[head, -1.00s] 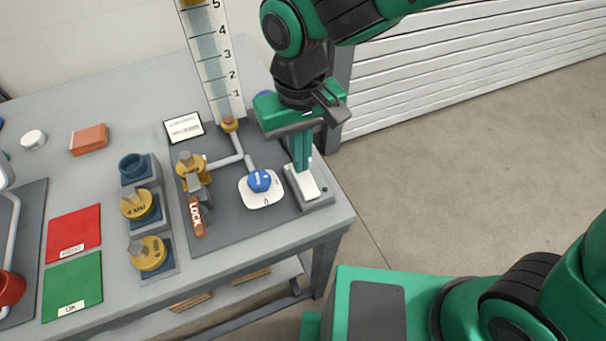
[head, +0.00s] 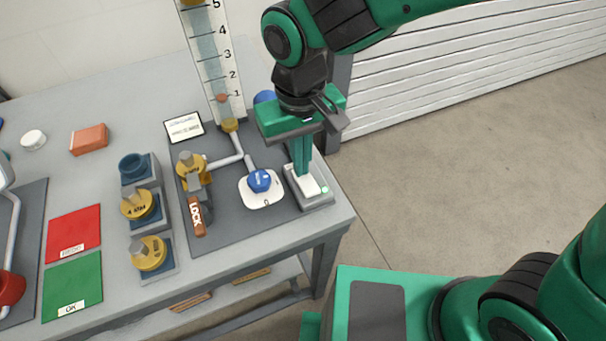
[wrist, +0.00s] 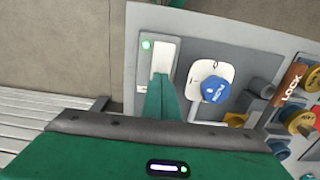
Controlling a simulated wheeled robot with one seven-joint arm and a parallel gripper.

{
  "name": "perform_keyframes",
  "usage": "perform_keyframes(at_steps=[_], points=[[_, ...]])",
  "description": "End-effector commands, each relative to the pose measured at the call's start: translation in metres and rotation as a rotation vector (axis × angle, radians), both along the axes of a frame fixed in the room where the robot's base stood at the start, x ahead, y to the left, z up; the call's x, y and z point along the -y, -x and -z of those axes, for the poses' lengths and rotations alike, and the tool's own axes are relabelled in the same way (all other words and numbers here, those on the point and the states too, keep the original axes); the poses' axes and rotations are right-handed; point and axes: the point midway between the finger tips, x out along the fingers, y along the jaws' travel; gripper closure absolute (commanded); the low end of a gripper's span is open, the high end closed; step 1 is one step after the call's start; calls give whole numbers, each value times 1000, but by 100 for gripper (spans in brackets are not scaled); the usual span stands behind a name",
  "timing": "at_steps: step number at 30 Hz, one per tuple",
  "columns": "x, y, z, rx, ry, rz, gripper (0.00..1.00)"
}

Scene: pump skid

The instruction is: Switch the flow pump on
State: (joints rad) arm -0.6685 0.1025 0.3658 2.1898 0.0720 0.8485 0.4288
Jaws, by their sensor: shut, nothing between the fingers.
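The pump switch (head: 308,188) is a white rocker on a grey base at the right end of the dark panel. A small green light on its base is lit; the switch also shows in the wrist view (wrist: 164,54). My gripper (head: 303,176) is shut and empty, pointing down with its fingertips at the rocker, seemingly touching it. In the wrist view my fingers (wrist: 160,80) cover part of the rocker. The flow tube (head: 213,70) stands behind, with a reddish float (head: 222,98) near the 1 mark.
A blue knob (head: 260,181) on a white dial plate sits just left of the switch. A brown LOCK tag (head: 196,215) hangs by a yellow valve fitting (head: 190,166). Yellow parts in blocks, a red mat (head: 73,232) and a green mat (head: 72,284) lie further left.

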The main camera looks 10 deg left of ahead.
Motion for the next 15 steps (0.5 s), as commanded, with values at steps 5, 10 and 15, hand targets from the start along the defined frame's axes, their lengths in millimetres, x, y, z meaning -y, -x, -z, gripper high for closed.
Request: perform_keyframes(at_steps=[5, 10, 15], points=[[-1, 0, -9, 1, -2, 0, 100], [0, 0, -21, 1, -2, 1, 100], [0, -1, -32, 1, -2, 1, 100]])
